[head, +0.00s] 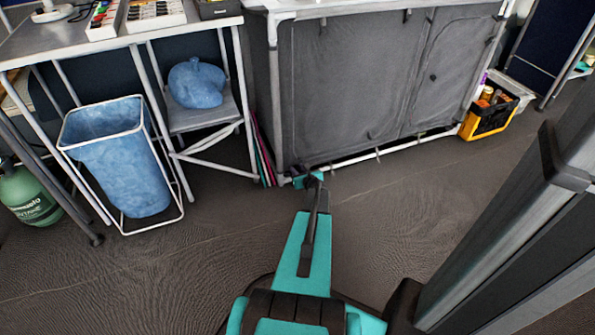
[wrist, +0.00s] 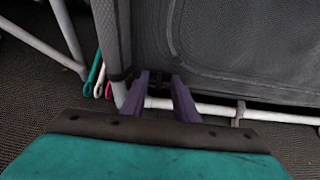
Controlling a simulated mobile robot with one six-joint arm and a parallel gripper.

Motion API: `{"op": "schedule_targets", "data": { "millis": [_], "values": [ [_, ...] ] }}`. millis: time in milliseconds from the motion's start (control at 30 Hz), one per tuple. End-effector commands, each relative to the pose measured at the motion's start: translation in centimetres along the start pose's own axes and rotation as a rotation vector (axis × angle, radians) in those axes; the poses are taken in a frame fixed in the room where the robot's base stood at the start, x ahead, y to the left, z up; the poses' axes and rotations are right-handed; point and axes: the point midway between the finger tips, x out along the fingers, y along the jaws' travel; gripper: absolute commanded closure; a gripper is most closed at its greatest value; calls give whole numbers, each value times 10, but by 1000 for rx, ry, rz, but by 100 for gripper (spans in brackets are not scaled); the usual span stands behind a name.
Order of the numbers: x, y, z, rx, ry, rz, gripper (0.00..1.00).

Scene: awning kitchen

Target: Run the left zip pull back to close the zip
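The grey fabric cupboard (head: 350,80) has a left door panel outlined by a curved seam, with its front closed over. My gripper (head: 310,178) is low at the cupboard's bottom left corner. In the wrist view its two purple fingers (wrist: 162,80) stand apart, one each side of a small dark shape at the foot of the panel. That shape may be the left zip pull (wrist: 160,77); it is too dark to be sure. The fingers do not visibly press on it. In the head view the pull is hidden or too small to make out.
A white bottom rail (wrist: 215,111) runs close to the fingers. A blue bin (head: 130,170) is at the left and a yellow-black crate (head: 487,118) at the right. The floor in front is clear.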

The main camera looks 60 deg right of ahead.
Motion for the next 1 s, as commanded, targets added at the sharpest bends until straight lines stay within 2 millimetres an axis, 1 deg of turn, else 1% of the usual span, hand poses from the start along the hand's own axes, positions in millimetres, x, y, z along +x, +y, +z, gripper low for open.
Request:
{"op": "schedule_targets", "data": {
  "millis": [100, 400, 467, 500, 567, 600, 1000],
  "values": [
    [5, 0, 0, 0, 0, 0, 73],
    [5, 0, 0, 0, 0, 1, 73],
    [5, 0, 0, 0, 0, 1, 81],
    [5, 0, 0, 0, 0, 1, 88],
    [5, 0, 0, 0, 0, 1, 98],
    [5, 0, 0, 0, 0, 1, 100],
    [5, 0, 0, 0, 0, 1, 100]
  ]
}}
